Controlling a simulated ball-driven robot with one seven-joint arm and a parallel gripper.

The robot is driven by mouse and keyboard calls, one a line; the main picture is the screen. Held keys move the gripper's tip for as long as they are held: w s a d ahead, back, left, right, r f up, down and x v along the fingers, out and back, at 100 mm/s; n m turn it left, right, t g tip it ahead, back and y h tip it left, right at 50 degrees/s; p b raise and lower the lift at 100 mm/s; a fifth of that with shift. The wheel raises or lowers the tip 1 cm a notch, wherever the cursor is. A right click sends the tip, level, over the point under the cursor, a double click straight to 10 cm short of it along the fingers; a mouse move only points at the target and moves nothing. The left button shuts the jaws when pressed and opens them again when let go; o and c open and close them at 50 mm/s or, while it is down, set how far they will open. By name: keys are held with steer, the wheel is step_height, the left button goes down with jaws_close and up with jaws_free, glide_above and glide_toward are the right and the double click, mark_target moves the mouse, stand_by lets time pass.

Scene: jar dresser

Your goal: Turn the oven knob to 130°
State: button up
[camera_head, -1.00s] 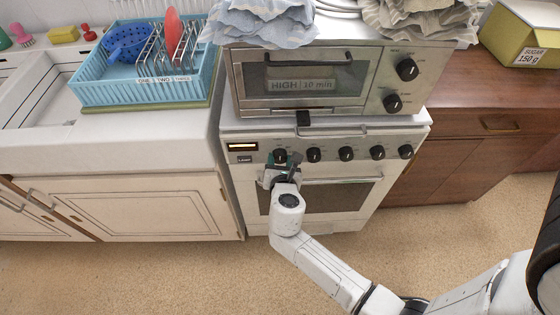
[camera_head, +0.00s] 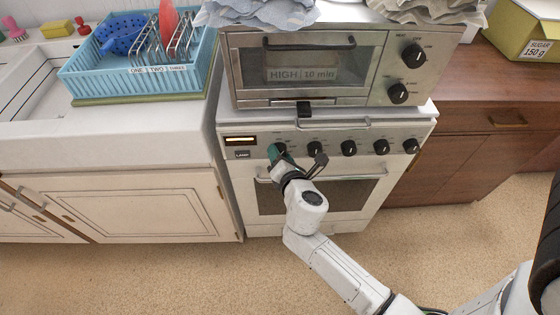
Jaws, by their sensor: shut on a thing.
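The white oven (camera_head: 262,132) stands in the middle, with a row of black knobs on its front panel. My gripper (camera_head: 280,153) is at the leftmost knob (camera_head: 273,149) and is shut on it. The other knobs (camera_head: 314,148) to the right are untouched by me. My wrist (camera_head: 308,198) is tilted below and right of the knob, in front of the oven door.
A small lit display (camera_head: 239,140) is left of the knobs. A door handle bar (camera_head: 345,178) runs just below the panel. A toaster oven (camera_head: 375,70) marked "HIGH 10 min" sits above. Open floor (camera_head: 150,275) lies in front.

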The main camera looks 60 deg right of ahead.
steer(key=m+b, duration=0.1)
steer(key=b, duration=0.2)
steer(key=f+m+t+b, duration=0.1)
steer(key=m+b, duration=0.1)
steer(key=b, duration=0.1)
steer(key=m+t+b, duration=0.1)
steer(key=m+b, duration=0.1)
steer(key=b, duration=0.1)
steer(key=shift+s+d+f+y, duration=0.15)
steer(key=shift+y, duration=0.15)
steer(key=m+t+b, duration=0.1)
steer(key=m+b, duration=0.1)
steer(key=b, duration=0.3)
steer(key=shift+m+t, duration=0.3)
steer(key=m+b, duration=0.1)
steer(key=b, duration=0.1)
steer(key=shift+m+t+b, duration=0.3)
steer(key=shift+b, duration=0.1)
steer(key=shift+r+h, duration=0.25)
steer(key=shift+h, duration=0.15)
steer(key=o, duration=1)
steer(key=shift+r, duration=0.1)
steer(key=shift+o, duration=0.2)
steer(key=shift+s, duration=0.1)
